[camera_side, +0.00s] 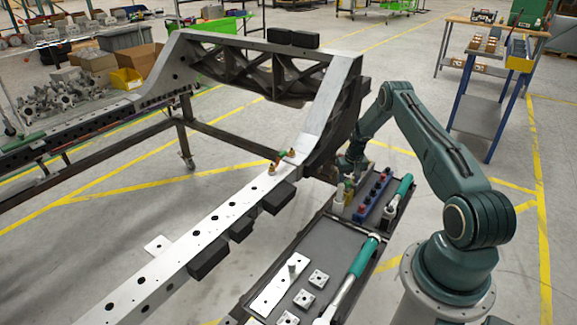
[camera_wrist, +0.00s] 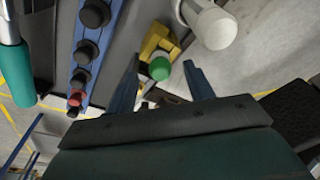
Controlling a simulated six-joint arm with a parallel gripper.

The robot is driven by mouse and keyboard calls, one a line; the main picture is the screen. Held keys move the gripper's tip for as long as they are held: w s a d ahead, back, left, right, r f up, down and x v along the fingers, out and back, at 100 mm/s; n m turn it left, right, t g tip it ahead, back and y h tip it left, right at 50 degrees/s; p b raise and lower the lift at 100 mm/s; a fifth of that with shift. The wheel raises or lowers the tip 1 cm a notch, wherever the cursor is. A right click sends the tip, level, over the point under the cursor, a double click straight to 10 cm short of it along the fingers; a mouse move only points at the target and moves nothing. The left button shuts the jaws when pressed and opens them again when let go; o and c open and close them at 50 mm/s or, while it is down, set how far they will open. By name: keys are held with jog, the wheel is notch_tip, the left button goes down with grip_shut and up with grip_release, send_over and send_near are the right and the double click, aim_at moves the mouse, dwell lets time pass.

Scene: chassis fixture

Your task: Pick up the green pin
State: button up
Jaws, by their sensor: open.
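The green pin (camera_wrist: 159,68) has a rounded green head. In the wrist view it shows between the two fingers of my gripper (camera_wrist: 162,65), next to a yellow block (camera_wrist: 154,42). The fingers are apart, one on either side of the head in the picture; I cannot tell how far below them it is. In the side view my gripper (camera_side: 346,170) is low over the far end of the tray (camera_side: 328,246). There I cannot make out the green pin.
A white round-headed part (camera_wrist: 214,26) stands close by at upper right. A blue rack (camera_wrist: 93,45) with several dark knobs and a red one is at left, beside a teal-handled tool (camera_wrist: 15,70). The chassis beam (camera_side: 220,217) runs left of the tray.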

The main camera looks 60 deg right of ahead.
aim_at(346, 189)
jog(key=shift+w+d+f, duration=0.1)
jog(key=shift+f, duration=0.6)
jog(key=shift+w+d+f, duration=0.1)
jog(key=shift+f, duration=0.6)
grip_shut()
